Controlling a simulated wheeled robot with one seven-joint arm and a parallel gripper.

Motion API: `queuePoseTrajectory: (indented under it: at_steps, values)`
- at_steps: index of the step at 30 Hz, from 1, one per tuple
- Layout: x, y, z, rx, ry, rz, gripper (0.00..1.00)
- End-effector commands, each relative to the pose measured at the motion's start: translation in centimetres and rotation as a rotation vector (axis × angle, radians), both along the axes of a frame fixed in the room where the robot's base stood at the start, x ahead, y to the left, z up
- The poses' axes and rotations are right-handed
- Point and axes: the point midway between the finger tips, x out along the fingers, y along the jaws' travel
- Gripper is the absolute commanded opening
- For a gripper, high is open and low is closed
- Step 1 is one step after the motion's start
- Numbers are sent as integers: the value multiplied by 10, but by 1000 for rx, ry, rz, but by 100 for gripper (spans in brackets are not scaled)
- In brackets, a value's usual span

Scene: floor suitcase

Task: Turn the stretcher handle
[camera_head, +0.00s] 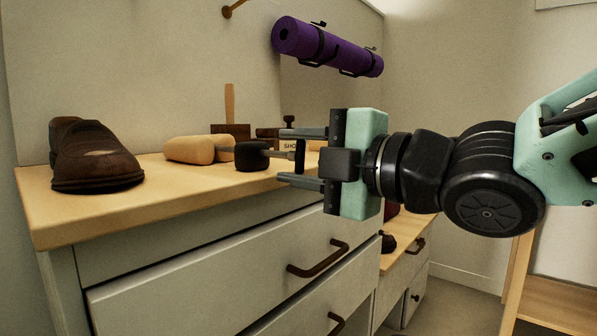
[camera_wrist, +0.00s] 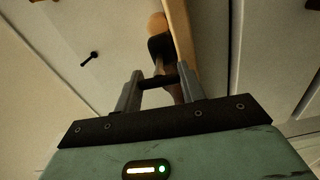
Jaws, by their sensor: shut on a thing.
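The shoe stretcher lies on the wooden counter top in the head view, with a pale wooden block (camera_head: 190,149), a black heel piece (camera_head: 252,156) and a thin rod leading to a dark crossbar handle (camera_head: 299,155). My gripper (camera_head: 290,156) reaches in from the right, one finger above the handle and one below. It is shut on the handle. In the wrist view the dark handle (camera_wrist: 160,81) spans between the fingertips of my gripper (camera_wrist: 160,76). The black heel piece (camera_wrist: 162,48) and wooden block (camera_wrist: 157,22) show beyond it.
A brown shoe (camera_head: 94,157) stands at the counter's left end. Brushes and a small labelled box (camera_head: 291,145) sit behind the handle. A purple rolled mat (camera_head: 325,46) hangs on the wall above. Drawers with dark pulls (camera_head: 318,260) lie below the counter (camera_head: 150,205).

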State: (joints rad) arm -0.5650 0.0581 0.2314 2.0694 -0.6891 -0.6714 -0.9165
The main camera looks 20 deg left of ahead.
Motion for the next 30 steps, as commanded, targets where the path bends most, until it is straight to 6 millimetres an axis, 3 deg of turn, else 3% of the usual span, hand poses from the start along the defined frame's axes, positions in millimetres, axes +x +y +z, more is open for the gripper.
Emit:
queuePoseTrajectory:
  at_steps: [19, 20, 22, 30]
  values:
    - [0, 0, -1, -20, -46, 0, 17]
    - [0, 0, -1, -20, -46, 0, 45]
    - [0, 0, -1, -19, -45, 0, 62]
    - [0, 0, 0, -19, -45, 0, 62]
